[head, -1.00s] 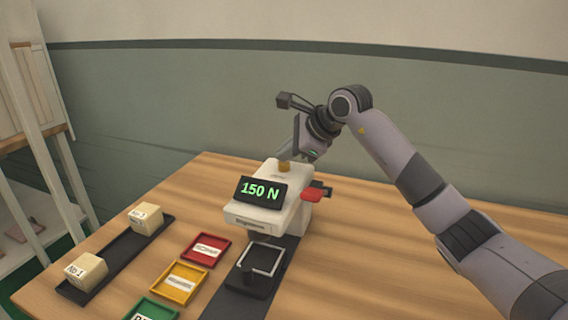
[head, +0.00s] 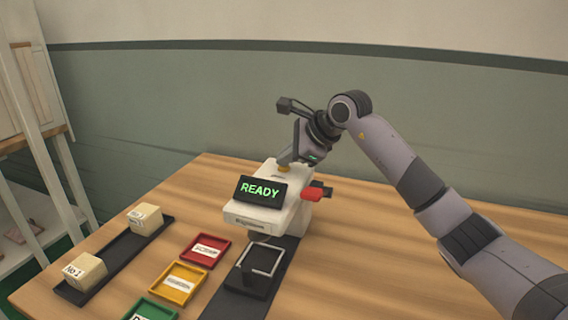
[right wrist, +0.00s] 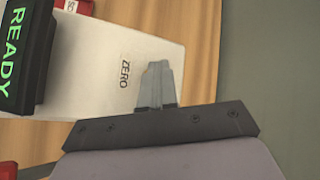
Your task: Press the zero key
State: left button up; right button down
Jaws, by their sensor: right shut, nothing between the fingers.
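The white testing machine (head: 270,221) stands on the table, its display (head: 262,190) reading READY in green. In the right wrist view the word ZERO (right wrist: 124,72) is printed on the machine's white top, and the display (right wrist: 15,50) shows at the left. My right gripper (head: 286,163) is over the top of the machine, pointing down. In the right wrist view its shut, empty fingertips (right wrist: 158,70) are right beside the ZERO label and cover most of the key. My left gripper is not in view.
Red (head: 205,251), yellow (head: 180,284) and green (head: 150,310) trays lie to the left. Two labelled blocks (head: 85,271) sit on a black rack (head: 120,258). The table's right side is bare.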

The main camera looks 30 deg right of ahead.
aim_at(287, 168)
jog(key=shift+f, duration=0.1)
jog(key=shift+r+p, duration=1.05)
jog(key=shift+r, duration=0.25)
notch_tip(287, 168, up, 5)
jog(key=p, duration=0.4)
dwell(0.6)
